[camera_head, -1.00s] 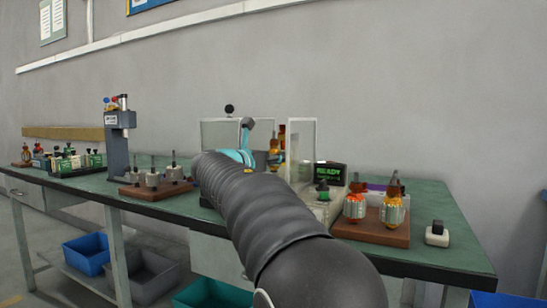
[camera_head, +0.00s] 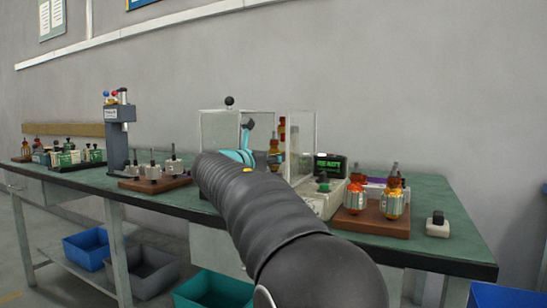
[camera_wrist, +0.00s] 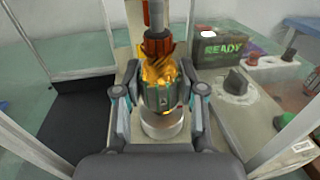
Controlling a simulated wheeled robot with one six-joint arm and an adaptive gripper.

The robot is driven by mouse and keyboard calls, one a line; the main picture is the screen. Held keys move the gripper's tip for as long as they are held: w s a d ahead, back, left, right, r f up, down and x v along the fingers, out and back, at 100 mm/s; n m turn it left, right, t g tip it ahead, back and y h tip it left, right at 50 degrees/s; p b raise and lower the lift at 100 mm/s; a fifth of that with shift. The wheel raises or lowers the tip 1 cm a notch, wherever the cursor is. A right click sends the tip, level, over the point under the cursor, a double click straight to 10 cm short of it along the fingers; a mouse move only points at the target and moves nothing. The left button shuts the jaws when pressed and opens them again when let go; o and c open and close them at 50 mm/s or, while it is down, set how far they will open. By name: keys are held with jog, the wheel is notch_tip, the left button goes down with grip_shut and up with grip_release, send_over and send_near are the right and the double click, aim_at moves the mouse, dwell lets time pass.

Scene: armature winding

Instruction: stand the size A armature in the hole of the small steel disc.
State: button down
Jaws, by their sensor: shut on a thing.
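My gripper (camera_wrist: 161,97) is shut on an armature (camera_wrist: 160,70), with a finger on each side of its grey laminated core. The armature has copper-orange windings and an upright shaft, and it stands roughly vertical in the wrist view. A round steel piece (camera_wrist: 163,127), which looks like the small disc, shows directly below the core. I cannot tell whether the lower shaft is in its hole, as the core hides it. In the head view my arm covers most of the gripper, and only teal parts of it show beside the clear guard panels.
Clear guard panels (camera_head: 302,145) surround the work spot. A READY display (camera_wrist: 222,47) and a dark knob (camera_wrist: 236,84) are on the right. Two more armatures (camera_head: 355,199) stand on a wooden block (camera_head: 383,229). A grey press (camera_head: 117,140) and a wooden holder (camera_head: 150,186) are on the left.

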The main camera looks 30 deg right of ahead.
aim_at(272, 140)
dwell(0.3)
jog(key=c, duration=0.6)
grip_release()
jog(key=shift+r+p, duration=2.3)
jog(key=shift+p, duration=0.15)
notch_tip(272, 140, up, 9)
jog(key=shift+r, duration=0.45)
